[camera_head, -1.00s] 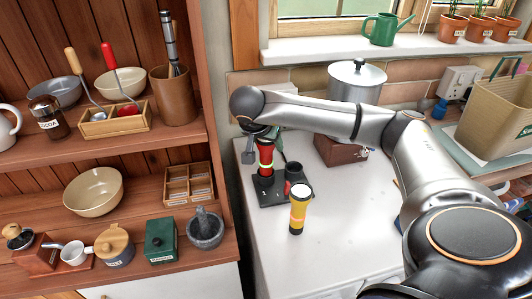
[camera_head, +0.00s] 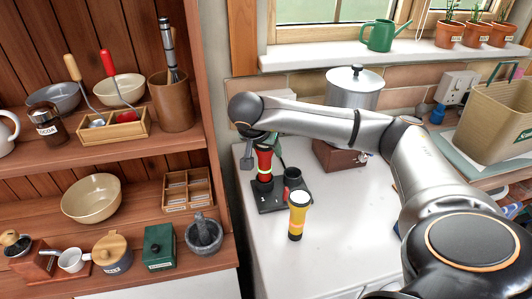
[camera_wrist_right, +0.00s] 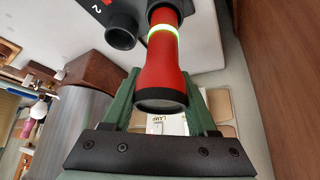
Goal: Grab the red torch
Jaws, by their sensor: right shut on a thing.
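The red torch (camera_head: 264,165) stands upright at the black two-slot holder (camera_head: 268,203) on the white counter, at the slot marked 1. It has a pale glowing band and a dark end. My right gripper (camera_head: 264,143) reaches down over it from above, mostly hidden by my own wrist. In the right wrist view, the red torch (camera_wrist_right: 162,75) lies between the green fingers of my right gripper (camera_wrist_right: 165,92), which is shut on it. I cannot tell whether the torch's lower end still sits in the slot. My left gripper is not in view.
A yellow torch (camera_head: 298,218) stands just in front of the holder. A brown box (camera_head: 338,154) and a metal pot (camera_head: 354,88) are behind my right arm. A wooden shelf (camera_head: 120,144) with kitchenware rises at left. The front counter is clear.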

